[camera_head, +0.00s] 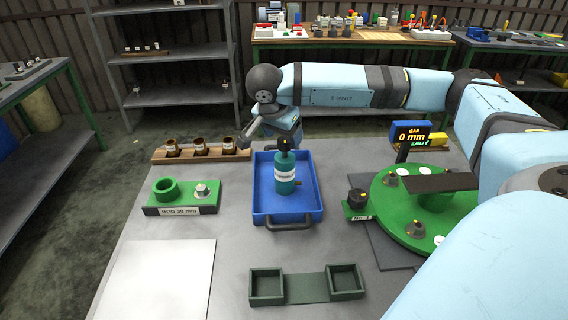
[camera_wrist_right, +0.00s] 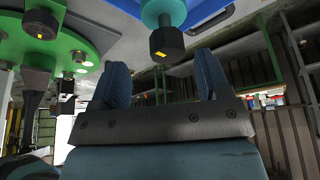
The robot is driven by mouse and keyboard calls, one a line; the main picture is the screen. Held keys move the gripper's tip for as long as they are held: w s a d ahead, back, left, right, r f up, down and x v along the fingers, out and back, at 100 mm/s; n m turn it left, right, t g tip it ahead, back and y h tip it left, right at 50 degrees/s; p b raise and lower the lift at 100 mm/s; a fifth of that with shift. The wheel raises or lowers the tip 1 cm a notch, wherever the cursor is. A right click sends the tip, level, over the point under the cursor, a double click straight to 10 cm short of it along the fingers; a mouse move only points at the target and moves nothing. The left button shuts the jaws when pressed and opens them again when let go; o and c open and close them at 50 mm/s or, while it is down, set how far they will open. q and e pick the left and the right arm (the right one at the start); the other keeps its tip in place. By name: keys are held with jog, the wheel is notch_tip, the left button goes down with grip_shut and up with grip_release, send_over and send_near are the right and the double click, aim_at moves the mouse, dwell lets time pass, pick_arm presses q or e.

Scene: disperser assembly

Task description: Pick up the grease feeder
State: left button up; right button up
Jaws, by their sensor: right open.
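The grease feeder (camera_head: 285,176) is a teal bottle with a white label and a dark cap. It stands upright in a blue tray (camera_head: 262,207) in the middle of the table. My right arm reaches over from the right, and its gripper (camera_head: 290,136) is low behind the feeder, its fingers partly hidden there. In the right wrist view the gripper (camera_wrist_right: 162,70) is open and empty. The feeder's dark cap (camera_wrist_right: 166,42) shows beyond the fingertips, roughly between them, and I see no contact. My left gripper is not in view.
A wooden rack (camera_head: 242,154) with brown jars stands behind left. A green ROD 30 mm block (camera_head: 152,211) is left of the tray. A green turntable (camera_head: 390,212) and a gap display (camera_head: 410,134) are right. A green twin-bin holder (camera_head: 306,288) is in front. A pale sheet lies front left.

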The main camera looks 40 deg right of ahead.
aim_at(284, 139)
jog(key=shift+w+x, duration=0.2)
jog(key=shift+x, duration=1.35)
jog(key=shift+w+x, duration=0.2)
jog(key=shift+x, duration=1.35)
jog(key=shift+d+r, duration=0.1)
jog(key=shift+r, duration=0.1)
grip_shut()
